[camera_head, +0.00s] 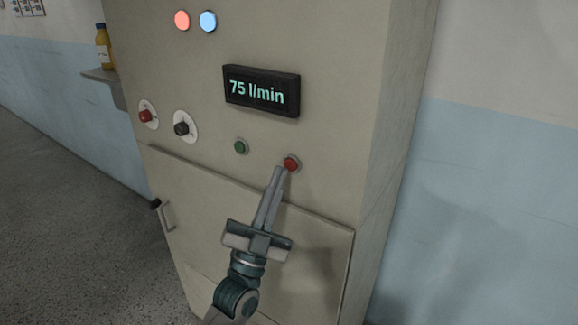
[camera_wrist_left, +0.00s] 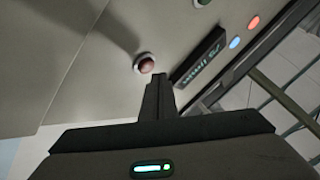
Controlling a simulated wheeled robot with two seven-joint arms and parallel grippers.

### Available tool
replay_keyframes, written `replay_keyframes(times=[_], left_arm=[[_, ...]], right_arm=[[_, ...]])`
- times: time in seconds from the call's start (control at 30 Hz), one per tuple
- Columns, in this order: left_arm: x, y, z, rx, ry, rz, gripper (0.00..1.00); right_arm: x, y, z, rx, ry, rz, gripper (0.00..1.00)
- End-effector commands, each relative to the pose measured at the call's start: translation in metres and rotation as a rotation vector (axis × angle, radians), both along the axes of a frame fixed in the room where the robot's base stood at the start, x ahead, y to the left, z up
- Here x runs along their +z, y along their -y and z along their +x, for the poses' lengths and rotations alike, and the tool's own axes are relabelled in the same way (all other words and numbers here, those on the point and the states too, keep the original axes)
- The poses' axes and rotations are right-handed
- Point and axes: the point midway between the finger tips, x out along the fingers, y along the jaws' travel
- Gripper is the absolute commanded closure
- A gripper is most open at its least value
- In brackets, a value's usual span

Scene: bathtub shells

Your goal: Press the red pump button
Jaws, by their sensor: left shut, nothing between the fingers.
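The red pump button (camera_head: 291,163) sits in a round collar on the beige cabinet, below the display and right of a green button. It also shows in the left wrist view (camera_wrist_left: 147,65), just beyond my fingertips. My left gripper (camera_head: 279,170) is shut and empty, its fingers pointing up at the cabinet. Its tips lie at the lower left edge of the red button in the head view; I cannot tell whether they touch. The left gripper also shows in the wrist view (camera_wrist_left: 158,80). My right gripper is not in view.
The green button (camera_head: 240,146) is close by on the left. A display (camera_head: 261,91) reading 75 l/min is above. A red knob (camera_head: 146,115) and a black knob (camera_head: 182,128) are at the left. A yellow bottle (camera_head: 103,47) stands on a shelf.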

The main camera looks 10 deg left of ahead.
Motion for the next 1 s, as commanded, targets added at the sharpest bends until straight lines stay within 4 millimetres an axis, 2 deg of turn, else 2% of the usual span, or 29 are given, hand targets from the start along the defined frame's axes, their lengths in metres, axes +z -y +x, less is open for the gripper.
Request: replay_keyframes(times=[0.5,1.0], left_arm=[[0.000,0.000,0.000,0.000,0.000,0.000,1.00],[0.000,0.003,0.008,0.000,0.000,0.000,1.00]], right_arm=[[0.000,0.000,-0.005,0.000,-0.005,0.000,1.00],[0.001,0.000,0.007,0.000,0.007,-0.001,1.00]])
